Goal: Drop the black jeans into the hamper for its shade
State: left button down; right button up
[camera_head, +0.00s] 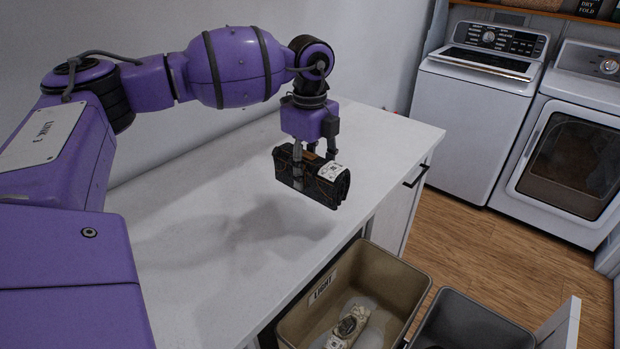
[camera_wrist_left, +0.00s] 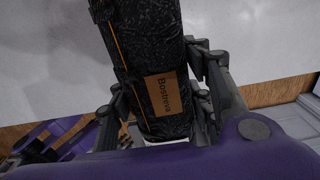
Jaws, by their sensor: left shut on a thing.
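The black jeans (camera_head: 313,180) are a dark folded bundle with orange stitching and a pale tag, held above the white counter. My left gripper (camera_head: 315,172) is shut on them, with a finger on each side. In the left wrist view the jeans (camera_wrist_left: 145,45) show a brown "Bostreva" patch between the fingers (camera_wrist_left: 165,95). The tan hamper (camera_head: 405,285) labelled "LIGHT" stands below the counter's front edge, with a pale item (camera_head: 347,328) inside. A dark grey hamper (camera_head: 478,322) stands to its right; its label is not visible. My right gripper is not in view.
The white counter (camera_head: 190,190) is bare below the jeans. A cabinet door with a black handle (camera_head: 416,176) is at its right end. A white washer (camera_head: 470,110) and dryer (camera_head: 565,140) stand at the back right. Wooden floor (camera_head: 470,240) lies open before them.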

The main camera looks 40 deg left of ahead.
pick_arm(q)
jog(key=s+d+r, duration=0.6)
jog(key=s, duration=0.2)
jog(key=shift+s, duration=0.35)
